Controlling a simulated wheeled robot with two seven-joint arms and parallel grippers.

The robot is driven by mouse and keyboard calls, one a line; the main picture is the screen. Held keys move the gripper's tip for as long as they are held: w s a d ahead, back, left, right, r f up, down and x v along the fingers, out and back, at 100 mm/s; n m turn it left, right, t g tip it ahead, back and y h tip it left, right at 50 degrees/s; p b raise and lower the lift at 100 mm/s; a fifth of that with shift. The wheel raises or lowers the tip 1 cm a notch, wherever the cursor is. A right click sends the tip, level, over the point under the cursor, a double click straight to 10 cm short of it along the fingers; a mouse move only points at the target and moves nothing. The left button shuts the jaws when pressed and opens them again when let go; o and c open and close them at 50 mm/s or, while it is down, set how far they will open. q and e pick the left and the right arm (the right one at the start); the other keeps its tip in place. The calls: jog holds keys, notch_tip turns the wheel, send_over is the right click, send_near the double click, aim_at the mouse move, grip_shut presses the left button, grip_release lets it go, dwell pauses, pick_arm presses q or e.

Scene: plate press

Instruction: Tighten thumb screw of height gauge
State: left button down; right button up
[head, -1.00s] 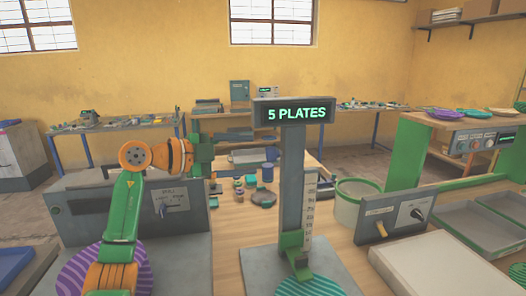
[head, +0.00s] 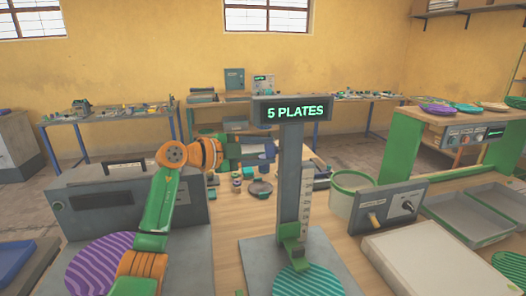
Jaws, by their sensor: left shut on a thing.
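The height gauge is a grey column (head: 291,175) with a white scale (head: 305,215) on its right side. A green slider (head: 291,238) sits low on the column. A sign reading "5 PLATES" (head: 294,109) tops it. My left gripper (head: 262,151) points right at the column's upper left side, well above the slider. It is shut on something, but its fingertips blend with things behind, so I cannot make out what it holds. I cannot make out the thumb screw. A teal striped plate (head: 307,282) lies at the gauge's foot. My right gripper is not in view.
A purple striped plate (head: 100,262) lies on the left. A grey machine (head: 125,200) stands behind it. A control box (head: 388,207) with a lever and knob, a pale green bucket (head: 350,193) and grey trays (head: 470,212) are on the right. Small jars (head: 237,182) stand behind the gauge.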

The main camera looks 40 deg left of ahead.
pick_arm(q)
jog(key=shift+w+a+f+m+t+h+b, duration=0.25)
jog(key=shift+m+h+b, duration=1.15)
jog(key=shift+m, duration=3.2)
jog(key=shift+s+d+f+m+t+h+b, duration=0.3)
jog(key=shift+m+h+b, duration=1.05)
jog(key=shift+m, duration=3.25)
jog(key=shift+w+a+r+m+t+h+b, duration=0.3)
jog(key=shift+m+h+b, duration=1.1)
jog(key=shift+m, duration=3.2)
jog(key=shift+d+f+h+p, duration=0.1)
jog(key=shift+f+h+p, duration=0.15)
jog(key=shift+h+p, duration=0.15)
